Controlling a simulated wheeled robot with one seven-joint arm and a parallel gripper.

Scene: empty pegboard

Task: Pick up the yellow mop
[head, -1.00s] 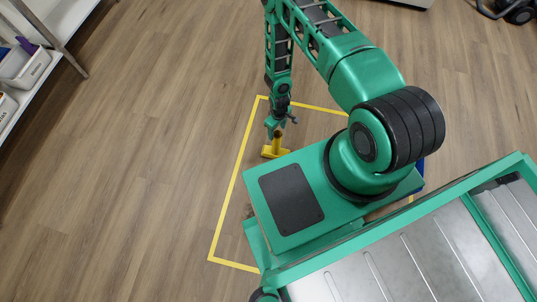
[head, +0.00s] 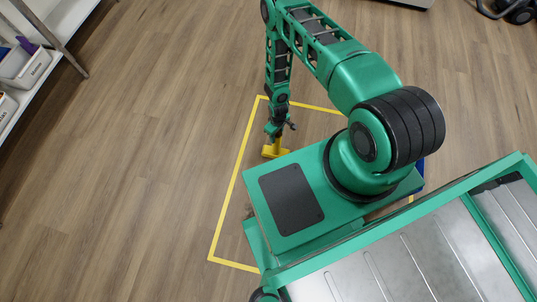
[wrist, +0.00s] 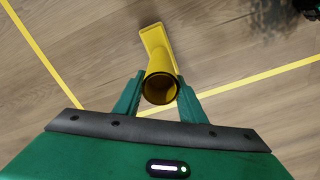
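The yellow mop (head: 276,152) stands on the floor beside my base, inside the yellow floor outline. In the wrist view its hollow round handle end (wrist: 160,88) points up at the camera, and its flat head (wrist: 158,42) lies beyond. My gripper (head: 279,134) is directly over the mop. In the wrist view my gripper (wrist: 160,92) has one finger on each side of the handle end. The fingers look spread, with only slight gaps to the handle; contact is not clear. The lower handle is partly hidden.
Yellow tape (head: 235,185) marks the wooden floor around my base. A white shelf (head: 60,50) with bins (head: 28,68) stands at the upper left. Dark wheeled equipment (head: 518,12) is at the upper right. The floor left of the tape is clear.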

